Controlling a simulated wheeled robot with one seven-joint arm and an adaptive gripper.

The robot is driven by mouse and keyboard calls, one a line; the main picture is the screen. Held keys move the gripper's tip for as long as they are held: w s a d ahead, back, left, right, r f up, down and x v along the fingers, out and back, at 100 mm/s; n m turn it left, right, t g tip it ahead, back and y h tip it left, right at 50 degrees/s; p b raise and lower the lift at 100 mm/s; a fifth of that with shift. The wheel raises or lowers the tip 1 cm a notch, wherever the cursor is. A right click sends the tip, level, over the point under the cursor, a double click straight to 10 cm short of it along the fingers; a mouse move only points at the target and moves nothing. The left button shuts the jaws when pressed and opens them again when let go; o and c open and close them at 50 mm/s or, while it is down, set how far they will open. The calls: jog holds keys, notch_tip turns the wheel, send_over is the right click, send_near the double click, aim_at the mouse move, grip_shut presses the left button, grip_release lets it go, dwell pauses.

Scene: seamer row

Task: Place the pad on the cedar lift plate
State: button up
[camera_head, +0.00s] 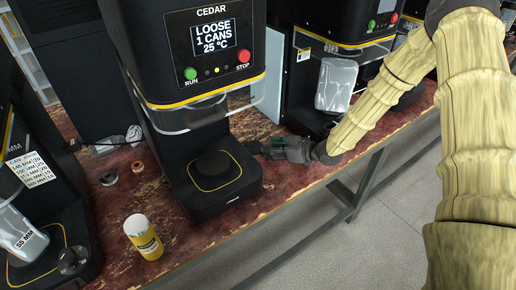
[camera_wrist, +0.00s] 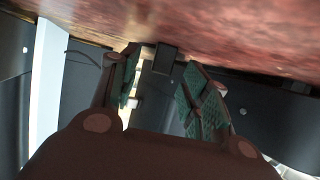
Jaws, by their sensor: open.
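The cedar machine (camera_head: 212,50) stands at the centre of the head view, its screen reading "LOOSE 1 CANS 25 °C". Its dark lift plate (camera_head: 216,180), marked with a yellow outline, sits low at its front. My gripper (camera_head: 264,148) is low over the bench, just right of that plate. In the wrist view its green-padded fingers (camera_wrist: 162,68) are apart. A small dark block (camera_wrist: 166,58) shows between or beyond the fingertips; I cannot tell whether it is the pad or whether the fingers touch it. No pad is clearly recognisable in the head view.
Other machines stand left (camera_head: 22,190) and right (camera_head: 335,30). The bench edge is close below my gripper.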

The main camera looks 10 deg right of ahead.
jog(key=shift+w+a+f, duration=0.2)
jog(key=shift+w+a, duration=0.2)
grip_shut()
